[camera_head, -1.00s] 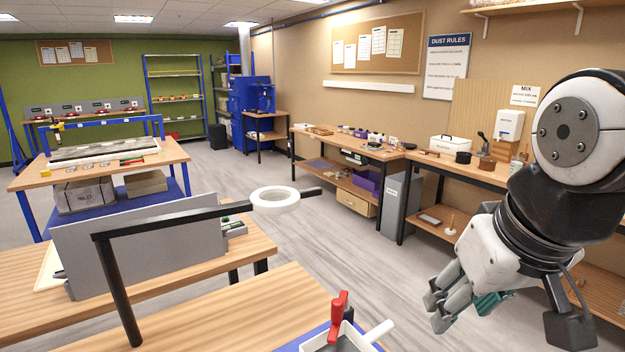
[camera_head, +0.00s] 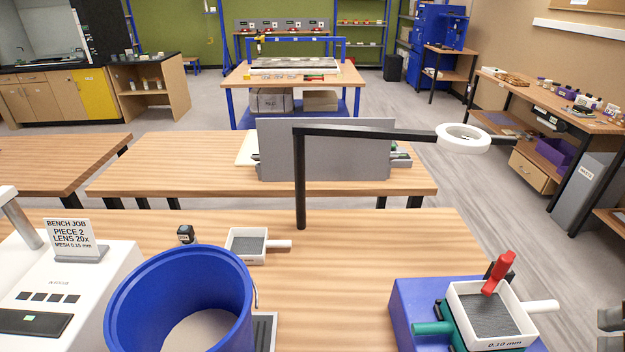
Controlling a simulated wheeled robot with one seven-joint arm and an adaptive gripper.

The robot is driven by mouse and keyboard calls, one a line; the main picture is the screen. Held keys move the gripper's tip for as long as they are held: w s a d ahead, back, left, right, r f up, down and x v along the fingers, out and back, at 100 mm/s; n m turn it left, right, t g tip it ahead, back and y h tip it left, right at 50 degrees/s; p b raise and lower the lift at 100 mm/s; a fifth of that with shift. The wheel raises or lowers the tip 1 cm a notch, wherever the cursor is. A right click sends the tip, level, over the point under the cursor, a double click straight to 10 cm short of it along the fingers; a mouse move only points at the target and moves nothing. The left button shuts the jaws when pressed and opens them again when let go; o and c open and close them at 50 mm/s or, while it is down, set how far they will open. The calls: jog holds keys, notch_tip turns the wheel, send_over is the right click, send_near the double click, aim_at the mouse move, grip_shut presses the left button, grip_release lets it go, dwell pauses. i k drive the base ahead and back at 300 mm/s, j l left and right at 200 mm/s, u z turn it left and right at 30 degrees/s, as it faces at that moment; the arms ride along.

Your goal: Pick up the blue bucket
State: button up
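The blue bucket (camera_head: 122,300) stands at the front left of the near wooden bench, upright with its round opening facing up. Its inside looks empty and pale at the bottom. A thin wire handle hangs at its right side, and its lower part is cut off by the frame. My gripper (camera_head: 609,330) shows only as a sliver at the lower right edge, well apart from the bucket. Too little of it shows to tell its opening.
A white microscope base (camera_head: 85,285) with a job card stands left of the bucket. A small white sieve (camera_head: 246,259) lies behind it. A blue sieve shaker (camera_head: 408,300) with a white sieve is at right. A black lamp arm (camera_head: 300,180) rises behind. Bare bench lies between.

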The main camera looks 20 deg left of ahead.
aim_at(194, 297)
jog(key=u, duration=1.95)
jog(key=l, duration=0.35)
jog(key=k+l, duration=0.1)
jog(key=l, duration=0.25)
